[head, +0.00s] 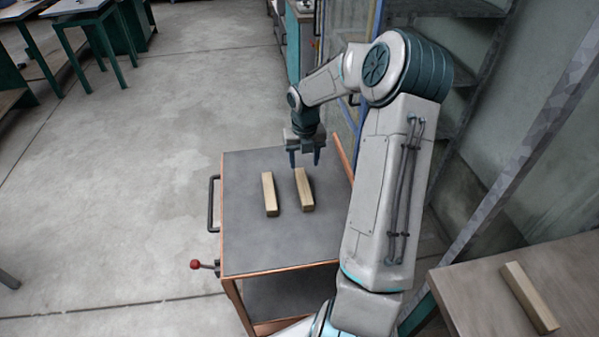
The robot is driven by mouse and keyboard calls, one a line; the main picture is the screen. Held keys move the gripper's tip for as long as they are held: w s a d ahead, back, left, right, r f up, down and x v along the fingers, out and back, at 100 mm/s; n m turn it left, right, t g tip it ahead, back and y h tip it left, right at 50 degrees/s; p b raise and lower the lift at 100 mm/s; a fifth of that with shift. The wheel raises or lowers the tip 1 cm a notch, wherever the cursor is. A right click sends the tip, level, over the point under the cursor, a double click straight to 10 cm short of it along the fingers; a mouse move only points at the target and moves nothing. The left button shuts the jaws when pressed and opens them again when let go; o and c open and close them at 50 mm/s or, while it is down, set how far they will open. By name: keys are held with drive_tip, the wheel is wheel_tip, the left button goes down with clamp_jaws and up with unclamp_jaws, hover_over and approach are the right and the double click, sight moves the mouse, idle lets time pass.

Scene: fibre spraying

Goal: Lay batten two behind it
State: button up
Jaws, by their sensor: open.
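Two pale wooden battens lie on the grey top of a cart (240,240). The left batten (269,194) and the right batten (304,189) lie side by side, nearly parallel, with a gap between them. A third batten (529,297) lies on a brown table at the lower right. My gripper (305,160) points down above the far end of the right batten. Its fingers are spread apart with nothing seen between them. I cannot tell the exact height of the fingertips above the batten.
The brown table (470,300) stands at the lower right. The cart has a side handle (212,204) and a red knob (196,264) on its left. Shelving stands behind my arm. The floor (120,190) to the left is clear, with workbenches at the upper left.

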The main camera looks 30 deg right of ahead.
drive_tip(key=s+a+r+m+h, duration=0.2)
drive_tip(key=s+a+r+m, duration=0.95)
drive_tip(key=m, duration=0.45)
drive_tip(key=s+a+r+m+t+y, duration=0.1)
drive_tip(key=s+a+r+m, duration=0.1)
drive_tip(key=s+m, duration=0.5)
drive_tip(key=s+a+r+m+t+y, duration=0.1)
drive_tip(key=s+a+r+m+t, duration=0.1)
drive_tip(key=s+m, duration=0.5)
drive_tip(key=a+r+m, duration=0.1)
drive_tip(key=m, duration=0.1)
drive_tip(key=shift+s+a+m, duration=0.2)
drive_tip(key=shift+a+m, duration=0.2)
drive_tip(key=shift+r, duration=0.15)
